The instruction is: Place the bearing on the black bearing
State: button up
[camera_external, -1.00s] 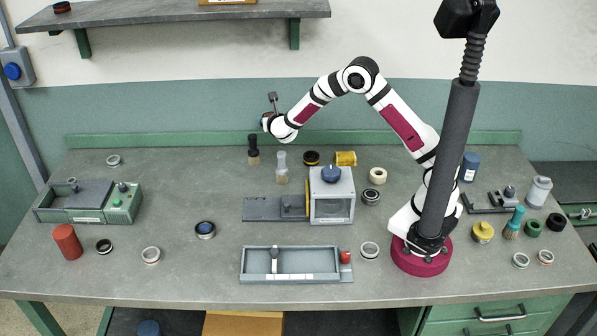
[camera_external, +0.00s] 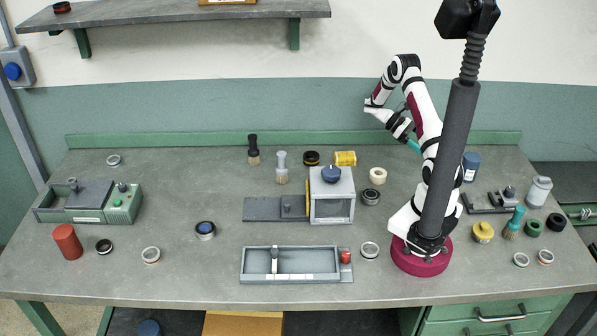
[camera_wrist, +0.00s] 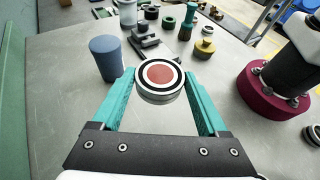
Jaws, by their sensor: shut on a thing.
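My gripper (camera_wrist: 160,98) is shut on a round bearing (camera_wrist: 160,76) with a red centre, a black ring and a pale outer rim. The bearing sits between the teal fingertips, clear of the table. In the external view my gripper (camera_external: 414,147) is at the back right, partly behind my arm, and the bearing is hidden. Dark rings that could be the black bearing are a black ring (camera_external: 555,222) at far right, a black-rimmed ring (camera_external: 104,246) at left and a dark ring (camera_external: 311,158) at the back. I cannot tell which is meant.
A blue cylinder (camera_wrist: 106,58) stands left of the held bearing in the wrist view. Beyond it are a dark bracket fixture (camera_wrist: 145,42), a yellow container (camera_wrist: 204,48) and a teal brush (camera_wrist: 187,22). A grey machine (camera_external: 332,200) stands mid-table. The table left of centre has free room.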

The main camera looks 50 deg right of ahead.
jog(key=s+a+r+m+t+y, duration=0.1)
jog(key=s+a+m+t+y, duration=0.5)
jog(key=s+a+m+y, duration=0.6)
jog(key=w+d+r+m+t+y, duration=0.1)
jog(key=w+r+m+t, duration=0.65)
jog(key=m+t, duration=0.8)
send_over(378, 194)
jog(key=shift+y, duration=0.3)
notch_tip(378, 194, down, 13)
jog(key=shift+f, duration=0.1)
jog(key=shift+g, duration=0.25)
notch_tip(378, 194, down, 4)
jog(key=shift+w, duration=0.1)
